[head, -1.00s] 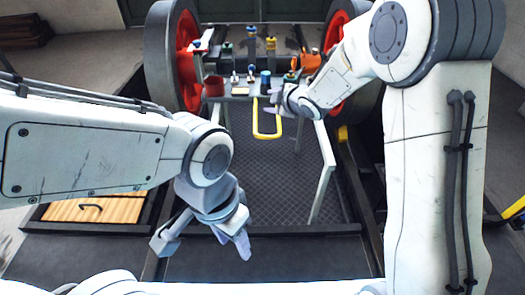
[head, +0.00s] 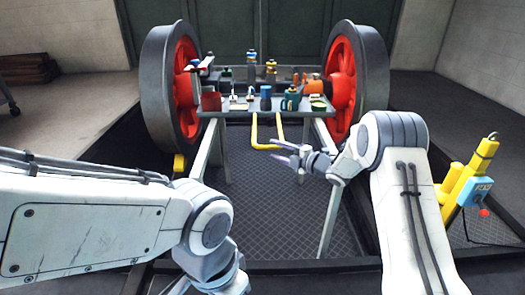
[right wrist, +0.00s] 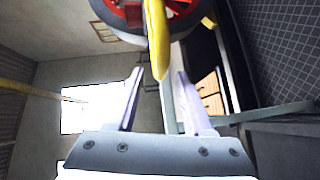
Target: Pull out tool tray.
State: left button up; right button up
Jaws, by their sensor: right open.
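The tool tray (head: 222,108) is a dark flat tray between two red-hubbed wheels, with several tools and cups on it. Its yellow U-shaped handle (head: 254,132) sticks out from the front edge toward me. My right gripper (head: 277,153) is open at the lower right end of the handle. In the right wrist view the yellow handle (right wrist: 156,40) reaches between the tips of the open fingers (right wrist: 159,72), and I cannot tell whether they touch it. My left gripper (head: 222,281) is low at the bottom edge, with its fingertips cut off.
The left wheel (head: 157,85) and right wheel (head: 372,80) flank the tray. Pale legs (head: 327,195) stand below it over a dark mesh floor (head: 270,210). A yellow post with a blue control box (head: 474,191) stands at the right. The space in front of the handle looks free.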

aim_at(265, 147)
jog(key=b+x, duration=0.2)
jog(key=x, duration=0.4)
jog(key=shift+f, duration=0.15)
jog(key=shift+w+a+b, duration=0.35)
jog(key=shift+w, duration=0.05)
grip_shut()
